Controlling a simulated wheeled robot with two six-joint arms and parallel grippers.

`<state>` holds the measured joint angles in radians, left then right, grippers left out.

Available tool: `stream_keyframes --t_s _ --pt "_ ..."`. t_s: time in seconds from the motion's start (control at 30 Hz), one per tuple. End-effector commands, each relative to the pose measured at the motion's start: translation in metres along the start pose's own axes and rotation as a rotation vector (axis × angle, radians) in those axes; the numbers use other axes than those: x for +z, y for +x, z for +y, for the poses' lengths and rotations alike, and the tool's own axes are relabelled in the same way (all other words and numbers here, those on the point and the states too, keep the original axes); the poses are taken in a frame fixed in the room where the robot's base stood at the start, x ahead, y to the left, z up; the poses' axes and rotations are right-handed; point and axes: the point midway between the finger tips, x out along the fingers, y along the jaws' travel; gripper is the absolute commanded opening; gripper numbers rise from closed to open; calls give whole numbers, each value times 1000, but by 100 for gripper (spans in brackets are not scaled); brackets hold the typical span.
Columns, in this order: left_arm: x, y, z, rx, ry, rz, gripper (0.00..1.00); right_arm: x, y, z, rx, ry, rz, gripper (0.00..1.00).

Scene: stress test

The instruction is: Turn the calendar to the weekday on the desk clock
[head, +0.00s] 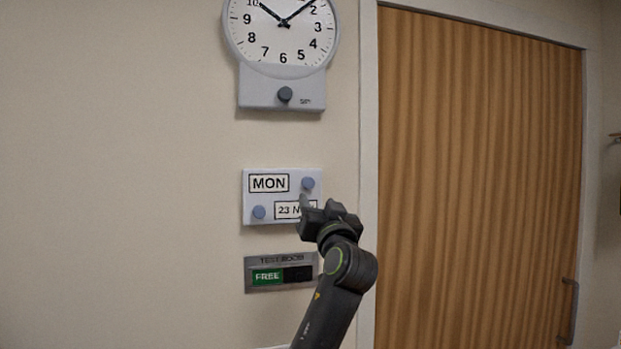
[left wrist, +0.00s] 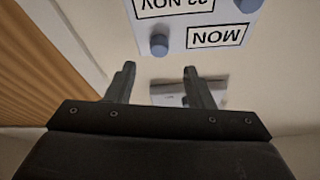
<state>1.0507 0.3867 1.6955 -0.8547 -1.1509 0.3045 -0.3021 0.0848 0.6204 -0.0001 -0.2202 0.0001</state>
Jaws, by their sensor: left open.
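A white wall calendar (head: 284,195) shows MON in its upper window (head: 268,183) and a date beginning with 23 in its lower window, partly covered by my gripper. One blue-grey knob (head: 308,183) is right of MON, another (head: 259,212) left of the date. The left wrist view shows the calendar (left wrist: 180,38) upside down. My left gripper (head: 307,205) is in front of its lower right part. Its fingers (left wrist: 159,78) are open and empty, with the knob beside MON (left wrist: 159,45) beyond the gap. No desk clock is visible. My right gripper is out of view.
A round wall clock (head: 283,35) with a dark knob (head: 285,94) on its lower box hangs above. A sign (head: 268,277) reading FREE is below the calendar. A wooden door (head: 480,180) and its frame stand right. The wall to the left is bare.

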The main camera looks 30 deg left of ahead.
Motion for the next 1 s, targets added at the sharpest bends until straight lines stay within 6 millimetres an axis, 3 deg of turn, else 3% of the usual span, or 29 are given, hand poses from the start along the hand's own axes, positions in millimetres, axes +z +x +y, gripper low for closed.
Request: stream_keyframes --t_s 0.03,0.2,0.4,0.83,1.0 --pt "-5 15 -1 -2 5 -2 48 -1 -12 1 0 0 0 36" --pt "-4 48 -1 -1 5 -2 48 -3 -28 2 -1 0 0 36" --pt "-2 72 0 0 2 0 48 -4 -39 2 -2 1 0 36" --pt "0 79 1 1 0 0 48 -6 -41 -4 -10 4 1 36" --pt "0 79 0 1 0 0 27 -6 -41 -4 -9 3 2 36"
